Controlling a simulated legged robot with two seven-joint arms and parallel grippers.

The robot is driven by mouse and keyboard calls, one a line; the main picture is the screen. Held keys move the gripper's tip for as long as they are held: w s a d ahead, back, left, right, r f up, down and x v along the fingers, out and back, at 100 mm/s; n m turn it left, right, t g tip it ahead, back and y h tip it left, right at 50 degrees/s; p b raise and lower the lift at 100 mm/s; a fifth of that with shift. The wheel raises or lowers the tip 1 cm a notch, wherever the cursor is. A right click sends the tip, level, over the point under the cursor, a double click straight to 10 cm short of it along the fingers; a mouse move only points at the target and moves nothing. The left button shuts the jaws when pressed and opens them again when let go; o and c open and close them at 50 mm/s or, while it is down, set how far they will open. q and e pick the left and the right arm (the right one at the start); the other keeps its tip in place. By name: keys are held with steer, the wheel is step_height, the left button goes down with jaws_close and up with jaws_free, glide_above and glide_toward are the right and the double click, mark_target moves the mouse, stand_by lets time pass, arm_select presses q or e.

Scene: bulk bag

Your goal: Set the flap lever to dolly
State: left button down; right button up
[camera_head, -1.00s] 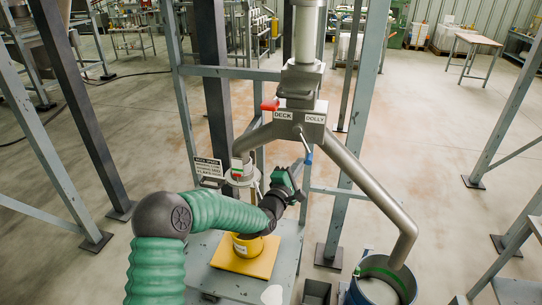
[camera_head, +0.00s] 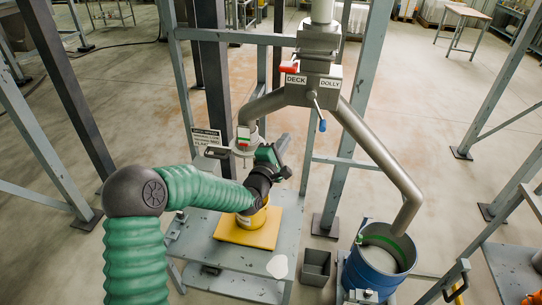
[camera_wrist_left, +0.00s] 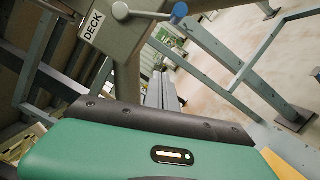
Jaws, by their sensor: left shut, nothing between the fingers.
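The flap lever (camera_head: 318,111) is a thin metal rod with a blue knob, hanging down and slightly right from the front of the grey diverter box (camera_head: 313,93). The box carries a DECK label (camera_head: 296,79) at left and a DOLLY label (camera_head: 329,83) at right. In the left wrist view, the lever (camera_wrist_left: 150,14) crosses the top with its blue knob at the right end. My left gripper (camera_head: 284,144), green and black, is shut and empty, below and left of the lever, apart from it. Its grey fingers (camera_wrist_left: 162,92) also show in the left wrist view. My right gripper is out of view.
Two pipes fork from the box. A red piece (camera_head: 288,67) sits on the box's upper left. Grey frame posts (camera_head: 346,150) stand close by.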

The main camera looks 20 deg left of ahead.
arm_select(q)
steer(key=s+d+b, duration=0.1)
steer(key=s+d, duration=0.4)
steer(key=d, duration=0.1)
steer(key=shift+a, duration=2.35)
steer(key=s+d+f+m+g+h, duration=0.1)
steer(key=s+d+f+m+g, duration=0.75)
steer(key=f+m, duration=0.3)
steer(key=s+f+m+g, duration=0.2)
steer(key=s+m, duration=0.1)
steer(key=s, duration=0.4)
steer(key=s+f+m+g, duration=0.2)
steer(key=s+m+g, duration=0.1)
steer(key=s, duration=0.5)
steer(key=s+f+m+g+y, duration=0.1)
steer(key=s+f+m+g, duration=0.2)
steer(key=s, duration=0.5)
steer(key=shift+a+m, duration=0.15)
steer(key=shift+m, duration=0.7)
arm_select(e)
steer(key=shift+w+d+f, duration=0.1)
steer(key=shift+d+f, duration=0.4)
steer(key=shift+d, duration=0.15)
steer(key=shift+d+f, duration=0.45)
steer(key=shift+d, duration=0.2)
